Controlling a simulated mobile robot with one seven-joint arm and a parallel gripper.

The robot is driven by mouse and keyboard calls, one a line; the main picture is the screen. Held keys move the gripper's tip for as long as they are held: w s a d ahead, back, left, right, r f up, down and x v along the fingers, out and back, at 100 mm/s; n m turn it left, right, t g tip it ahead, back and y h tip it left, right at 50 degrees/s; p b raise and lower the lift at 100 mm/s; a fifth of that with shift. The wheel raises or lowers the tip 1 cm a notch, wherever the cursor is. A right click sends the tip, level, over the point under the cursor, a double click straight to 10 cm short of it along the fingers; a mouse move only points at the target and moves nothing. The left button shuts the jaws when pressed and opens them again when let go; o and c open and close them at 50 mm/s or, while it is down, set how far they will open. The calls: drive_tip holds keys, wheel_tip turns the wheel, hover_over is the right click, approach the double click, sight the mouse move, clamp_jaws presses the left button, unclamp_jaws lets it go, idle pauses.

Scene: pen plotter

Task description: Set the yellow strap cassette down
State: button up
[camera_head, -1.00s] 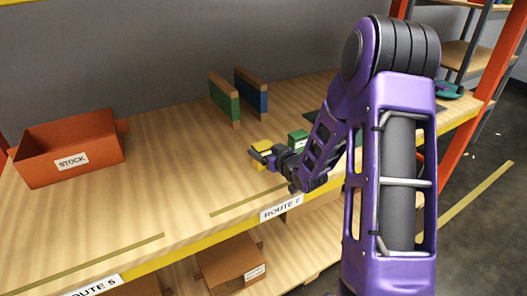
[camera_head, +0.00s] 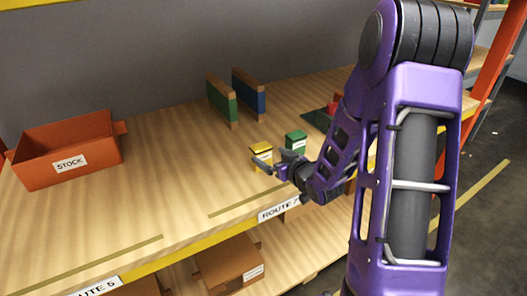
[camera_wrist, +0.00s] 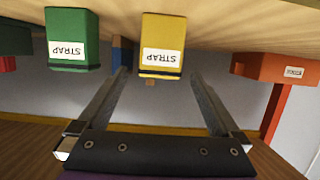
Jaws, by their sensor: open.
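The yellow strap cassette (camera_head: 262,150) stands upright on the wooden shelf top, near the front edge. In the wrist view, which is upside down, the yellow cassette (camera_wrist: 163,42) shows its STRAP label just beyond and between my fingertips. My gripper (camera_head: 273,163) is open and empty, close in front of the cassette. Both fingers (camera_wrist: 159,73) show apart in the wrist view, with no contact on the cassette visible.
A green strap cassette (camera_head: 296,141) stands right of the yellow one. Green (camera_head: 222,102) and blue (camera_head: 248,92) dividers rise behind. An orange STOCK bin (camera_head: 70,148) is at the left. Bare shelf (camera_head: 165,185) lies between bin and cassettes. A ROUTE 7 label (camera_head: 278,209) marks the front edge.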

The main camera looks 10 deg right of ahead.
drive_tip(key=v, duration=0.6)
idle(0.3)
